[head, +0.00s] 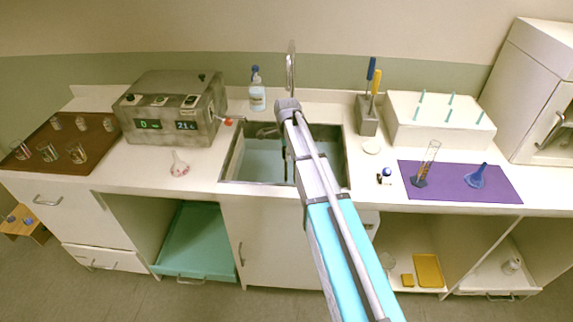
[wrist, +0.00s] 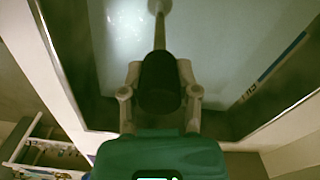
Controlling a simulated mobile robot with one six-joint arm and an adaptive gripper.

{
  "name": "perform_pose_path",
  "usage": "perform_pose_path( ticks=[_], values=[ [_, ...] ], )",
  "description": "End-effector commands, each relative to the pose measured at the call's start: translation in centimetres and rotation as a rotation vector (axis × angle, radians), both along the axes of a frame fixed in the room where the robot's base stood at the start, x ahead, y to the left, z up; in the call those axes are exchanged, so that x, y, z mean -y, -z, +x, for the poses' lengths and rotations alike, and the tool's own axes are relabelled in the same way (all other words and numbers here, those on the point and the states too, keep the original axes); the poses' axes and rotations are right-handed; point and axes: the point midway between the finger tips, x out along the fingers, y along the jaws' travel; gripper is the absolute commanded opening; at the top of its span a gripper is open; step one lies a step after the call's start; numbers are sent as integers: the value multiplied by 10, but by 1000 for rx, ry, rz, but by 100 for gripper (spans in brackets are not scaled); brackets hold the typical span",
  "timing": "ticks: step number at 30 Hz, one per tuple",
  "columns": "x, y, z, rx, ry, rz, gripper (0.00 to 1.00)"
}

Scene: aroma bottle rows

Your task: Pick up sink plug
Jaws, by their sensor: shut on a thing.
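My gripper (wrist: 160,78) is in the wrist view, its two fingers closed on either side of a dark, rounded grip. This grip tops the sink plug (wrist: 160,32), whose thin pale stem runs down to a round foot at the top of the picture. Whether the foot sits in the drain or clear of it I cannot tell. In the head view my arm reaches over the sink (head: 226,163), and the gripper is mostly hidden behind it. A thin dark upright shape, perhaps the plug's stem, shows beside my arm inside the basin.
A tap (head: 290,68) stands behind the sink, and a soap bottle (head: 257,96) is at its back left. A grey instrument box (head: 172,108) stands left. Right are a tool block (head: 366,117) and a purple mat (head: 448,194). A blue fill strip (wrist: 275,70) marks the basin.

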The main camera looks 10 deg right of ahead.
Motion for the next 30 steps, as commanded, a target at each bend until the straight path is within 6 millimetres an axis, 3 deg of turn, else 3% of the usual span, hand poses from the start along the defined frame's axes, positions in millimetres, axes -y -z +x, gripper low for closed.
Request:
perform_pose_path(
  ticks=[11, 30],
  values=[
    [0, -16, 0, 0, 0, 0, 0],
    [0, -79, 0, 0, 0, 0, 0]
  ],
)
